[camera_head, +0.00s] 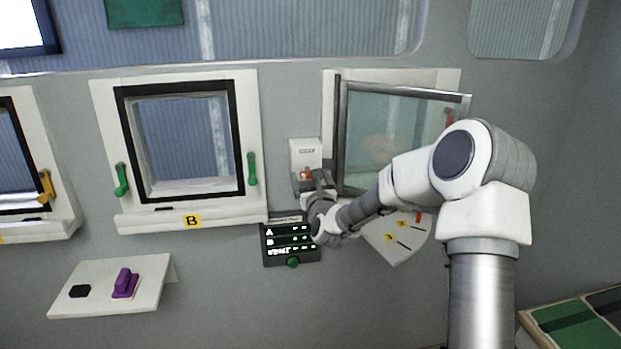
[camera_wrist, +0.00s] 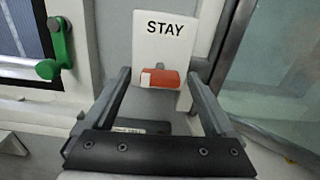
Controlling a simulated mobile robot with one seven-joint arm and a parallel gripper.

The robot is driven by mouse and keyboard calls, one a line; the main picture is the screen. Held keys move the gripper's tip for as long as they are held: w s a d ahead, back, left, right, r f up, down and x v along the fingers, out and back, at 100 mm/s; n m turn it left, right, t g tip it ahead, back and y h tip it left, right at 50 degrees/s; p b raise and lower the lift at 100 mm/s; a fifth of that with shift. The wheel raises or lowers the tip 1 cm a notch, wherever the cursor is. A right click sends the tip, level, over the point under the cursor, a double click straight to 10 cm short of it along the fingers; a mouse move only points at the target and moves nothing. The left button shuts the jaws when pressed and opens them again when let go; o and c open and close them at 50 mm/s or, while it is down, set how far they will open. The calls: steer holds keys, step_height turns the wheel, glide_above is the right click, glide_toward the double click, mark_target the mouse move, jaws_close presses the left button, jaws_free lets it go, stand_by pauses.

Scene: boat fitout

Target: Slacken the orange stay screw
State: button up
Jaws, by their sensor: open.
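The orange stay screw (camera_wrist: 160,78) is a short orange-red knob on a white plate marked STAY (camera_wrist: 165,32). In the wrist view it lies between the two fingers of my gripper (camera_wrist: 160,82), which is open, with gaps on both sides. I cannot tell how deep the fingers reach around it. In the head view my gripper (camera_head: 314,180) is in front of the white STAY plate (camera_head: 305,151), and the screw (camera_head: 305,175) shows partly behind it.
Right of the plate a framed glass window (camera_head: 395,135) stands open, close to my arm. Window B (camera_head: 180,145) has green handles (camera_head: 252,169). Below are a dark panel (camera_head: 290,259) and a white sector plate (camera_head: 398,252). A shelf (camera_head: 75,305) at lower left holds a purple object (camera_head: 125,284).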

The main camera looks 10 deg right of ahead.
steer(key=c, duration=1.4)
